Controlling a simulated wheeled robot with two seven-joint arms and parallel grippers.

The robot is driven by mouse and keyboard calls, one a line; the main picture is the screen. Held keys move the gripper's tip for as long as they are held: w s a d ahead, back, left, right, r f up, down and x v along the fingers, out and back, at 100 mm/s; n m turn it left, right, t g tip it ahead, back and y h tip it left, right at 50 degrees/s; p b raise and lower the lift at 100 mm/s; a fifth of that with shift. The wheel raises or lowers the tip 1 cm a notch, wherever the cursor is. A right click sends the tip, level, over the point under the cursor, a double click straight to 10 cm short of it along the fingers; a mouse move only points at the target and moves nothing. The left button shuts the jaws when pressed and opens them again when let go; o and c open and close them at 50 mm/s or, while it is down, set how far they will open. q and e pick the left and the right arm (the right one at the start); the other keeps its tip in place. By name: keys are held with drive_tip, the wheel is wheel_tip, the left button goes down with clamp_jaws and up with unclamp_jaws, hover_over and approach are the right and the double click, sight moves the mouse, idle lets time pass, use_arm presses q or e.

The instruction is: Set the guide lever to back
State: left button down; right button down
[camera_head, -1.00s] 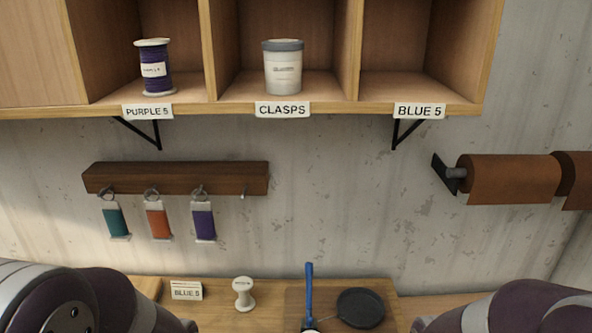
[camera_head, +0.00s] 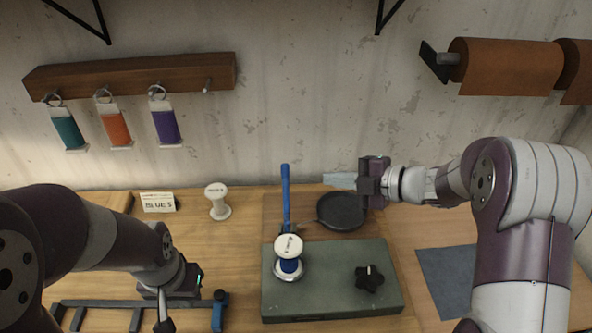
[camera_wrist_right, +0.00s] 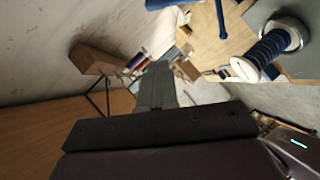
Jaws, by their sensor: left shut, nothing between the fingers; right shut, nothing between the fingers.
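A blue lever (camera_head: 285,192) stands nearly upright behind the green box, at the left of the wooden board; I take it to be the guide lever. In the right wrist view a blue rod (camera_wrist_right: 220,18) shows at the top. My right gripper (camera_head: 366,182) is shut and empty, to the right of the lever above the dark round dish, apart from the lever. My left gripper (camera_head: 164,322) is shut and empty, low at the left over the table; its fingertips are hard to make out.
A spool with blue thread (camera_head: 289,262) and a black knob (camera_head: 369,278) are on the green box (camera_head: 330,302). The round dish (camera_head: 342,211) is behind it. A white spool (camera_head: 217,202) and a label card (camera_head: 158,202) stand left. A blue-grey rack (camera_head: 100,303) lies front left.

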use_arm(q)
drive_tip(key=r+p, duration=0.2)
drive_tip(key=shift+w+d+r+p, duration=0.15)
drive_tip(key=shift+w+r+p, duration=0.2)
drive_tip(key=shift+p, duration=0.05)
use_arm(e)
drive_tip(key=w+a+f, duration=0.5)
drive_tip(key=w+a, duration=0.2)
drive_tip(key=w, duration=0.1)
drive_tip(key=shift+w+a+f, duration=0.25)
drive_tip(key=shift+a+f, duration=0.1)
drive_tip(key=shift+a, duration=0.05)
